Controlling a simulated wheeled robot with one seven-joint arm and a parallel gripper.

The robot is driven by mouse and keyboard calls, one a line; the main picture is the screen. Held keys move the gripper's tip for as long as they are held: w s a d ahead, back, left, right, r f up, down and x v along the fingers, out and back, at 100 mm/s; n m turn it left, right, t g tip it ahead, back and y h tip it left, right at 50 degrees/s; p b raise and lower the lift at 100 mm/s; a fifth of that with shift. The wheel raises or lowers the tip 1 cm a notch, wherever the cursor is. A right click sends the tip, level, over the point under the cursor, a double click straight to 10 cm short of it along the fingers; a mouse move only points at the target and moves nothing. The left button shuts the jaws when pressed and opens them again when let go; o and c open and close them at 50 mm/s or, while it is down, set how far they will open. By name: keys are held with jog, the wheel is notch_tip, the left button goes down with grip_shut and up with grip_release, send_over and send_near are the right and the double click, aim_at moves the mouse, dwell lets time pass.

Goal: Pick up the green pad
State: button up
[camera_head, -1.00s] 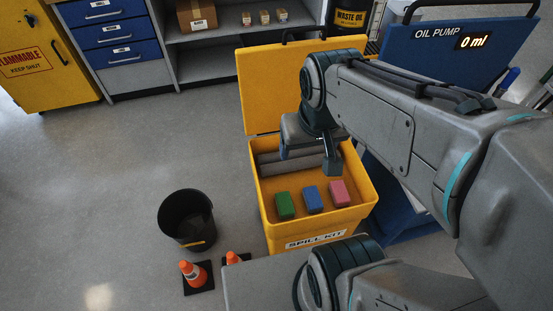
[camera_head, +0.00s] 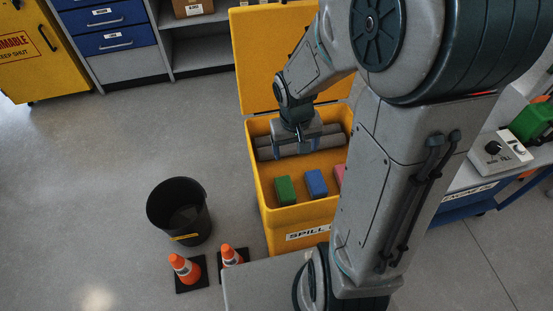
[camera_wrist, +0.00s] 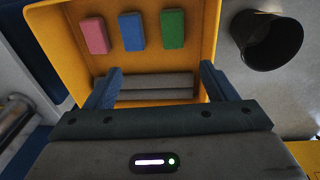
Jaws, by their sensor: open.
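The green pad (camera_head: 286,190) lies in the yellow spill kit bin (camera_head: 262,200), at the left of a row with a blue pad (camera_head: 316,183) and a pink pad (camera_head: 340,176). My arm partly hides the pink pad in the head view. In the wrist view the green pad (camera_wrist: 172,29) is at the right of the row, beyond the fingertips. My gripper (camera_head: 299,152) is open and empty over the grey rolls (camera_head: 328,142) at the back of the bin. It also shows in the wrist view (camera_wrist: 157,83), apart from all the pads.
The bin's yellow lid (camera_head: 262,60) stands open behind it. A black bucket (camera_head: 180,212) and two orange cones (camera_head: 184,268) stand on the floor to the left. A blue drawer cabinet (camera_head: 105,20) is at the back.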

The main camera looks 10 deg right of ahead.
jog(key=b, duration=0.4)
send_near(286, 190)
jog(key=shift+g+y, duration=0.4)
jog(key=f+b, duration=0.2)
jog(key=f, duration=0.1)
jog(key=f+b, duration=0.1)
jog(key=f, duration=0.1)
jog(key=shift+d, duration=0.3)
jog(key=f, duration=0.2)
jog(key=f+b, duration=0.2)
jog(key=f, duration=0.1)
jog(key=shift+w+f, duration=0.35)
jog(key=shift+w, duration=0.05)
jog(key=c, duration=1.1)
jog(key=shift+r, duration=0.1)
notch_tip(286, 190, up, 10)
jog(key=p, duration=0.3)
